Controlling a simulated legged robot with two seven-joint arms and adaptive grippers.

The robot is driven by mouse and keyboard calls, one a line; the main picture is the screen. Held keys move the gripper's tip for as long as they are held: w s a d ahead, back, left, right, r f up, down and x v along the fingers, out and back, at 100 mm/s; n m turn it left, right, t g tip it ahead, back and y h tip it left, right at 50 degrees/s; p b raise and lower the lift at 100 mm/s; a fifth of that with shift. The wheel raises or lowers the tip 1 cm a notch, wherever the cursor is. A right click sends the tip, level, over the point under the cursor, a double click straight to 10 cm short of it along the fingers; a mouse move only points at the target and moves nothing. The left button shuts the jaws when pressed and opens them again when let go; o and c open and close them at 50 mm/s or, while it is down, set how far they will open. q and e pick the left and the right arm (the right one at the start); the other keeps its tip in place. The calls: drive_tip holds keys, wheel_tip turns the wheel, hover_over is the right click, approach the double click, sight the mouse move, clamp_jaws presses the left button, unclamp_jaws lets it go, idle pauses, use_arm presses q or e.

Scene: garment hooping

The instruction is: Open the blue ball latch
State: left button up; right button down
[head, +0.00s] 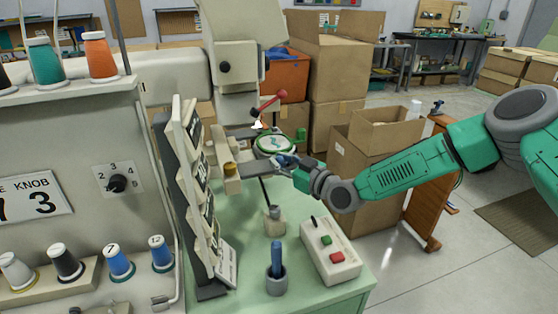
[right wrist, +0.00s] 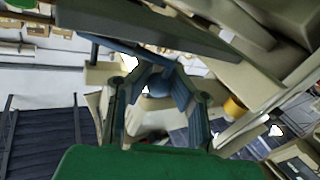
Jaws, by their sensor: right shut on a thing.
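The blue ball latch shows in the right wrist view as a small blue ball (right wrist: 160,86) between my fingers, with a dark blue bar (right wrist: 145,45) running above it. In the head view my right gripper (head: 287,161) reaches in from the right to the front of the sewing machine's arm, just below the round green hoop (head: 276,145). My right gripper (right wrist: 158,80) is shut on the blue ball, with one blue-grey finger on each side. In the head view the ball is mostly hidden by the fingers. My left gripper is not in view.
A red ball lever (head: 270,102) stands above the hoop. Below my right arm are a control box (head: 330,250) with green and red buttons, and a blue stick in a grey cup (head: 276,275) on the green table (head: 250,292). Cardboard boxes (head: 365,150) stand behind.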

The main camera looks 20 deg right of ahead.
drive_tip(key=shift+w+r+m+t+h+p, duration=0.15)
drive_tip(key=shift+r+m+t+h+p, duration=0.15)
drive_tip(key=shift+r+m+h+p, duration=0.25)
drive_tip(key=h, duration=0.1)
drive_tip(key=m+t+h+p, duration=0.1)
drive_tip(key=shift+w+a+f+m+h, duration=0.1)
drive_tip(key=shift+w+a+m+h, duration=0.05)
drive_tip(key=shift+m+h, duration=0.15)
drive_tip(key=h, duration=0.1)
drive_tip(key=m+h, duration=0.1)
drive_tip(key=m+h+p, duration=0.1)
drive_tip(key=h, duration=0.1)
drive_tip(key=shift+w+a+t, duration=0.3)
drive_tip(key=shift+w, duration=0.05)
drive_tip(key=shift+w+d+f+m+h, duration=0.1)
drive_tip(key=shift+w+m+h, duration=0.15)
drive_tip(key=shift+m+h, duration=0.65)
drive_tip(key=shift+w+d+m+h, duration=0.1)
drive_tip(key=shift+w+m+h, duration=0.1)
drive_tip(key=shift+m+h, duration=0.6)
drive_tip(key=shift+h, duration=0.45)
drive_tip(key=c, duration=1.4)
unclamp_jaws()
drive_tip(key=shift+c, duration=0.2)
drive_tip(key=shift+o, duration=0.4)
drive_tip(key=shift+a, duration=0.1)
drive_tip(key=shift+f, duration=0.15)
drive_tip(key=shift+s+n, duration=0.1)
drive_tip(key=shift+n, duration=0.15)
